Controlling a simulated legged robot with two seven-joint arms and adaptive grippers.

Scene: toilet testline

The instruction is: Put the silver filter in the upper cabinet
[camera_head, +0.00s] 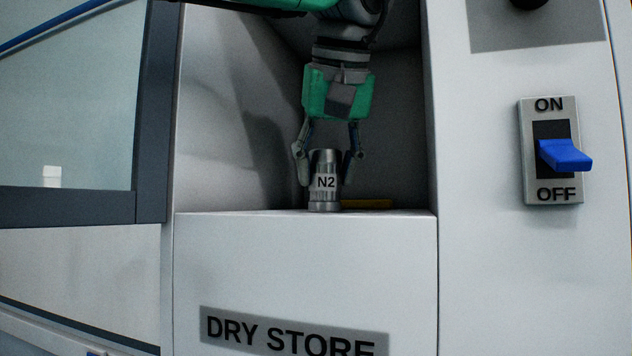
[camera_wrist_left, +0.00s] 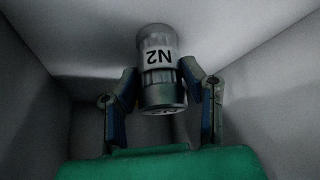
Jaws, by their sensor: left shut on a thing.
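The silver filter (camera_head: 324,193) is a small ribbed metal cylinder with a white "N2" label. It is upright in the open cabinet recess (camera_head: 225,120) above the "DRY STORE" sign. Its base is at the level of the recess floor near the front edge; I cannot tell for sure whether it touches. My left gripper (camera_head: 325,172) reaches down from above and is shut on the filter, one finger on each side. The left wrist view shows the filter (camera_wrist_left: 161,75) between the fingers (camera_wrist_left: 161,90). My right gripper is not in view.
A yellow strip (camera_head: 367,203) lies on the recess floor to the right of the filter. Side walls enclose the recess. A blue ON/OFF switch (camera_head: 564,155) sticks out of the right panel. A dark-framed window (camera_head: 70,95) is on the left, with a small white object (camera_head: 51,177) behind it.

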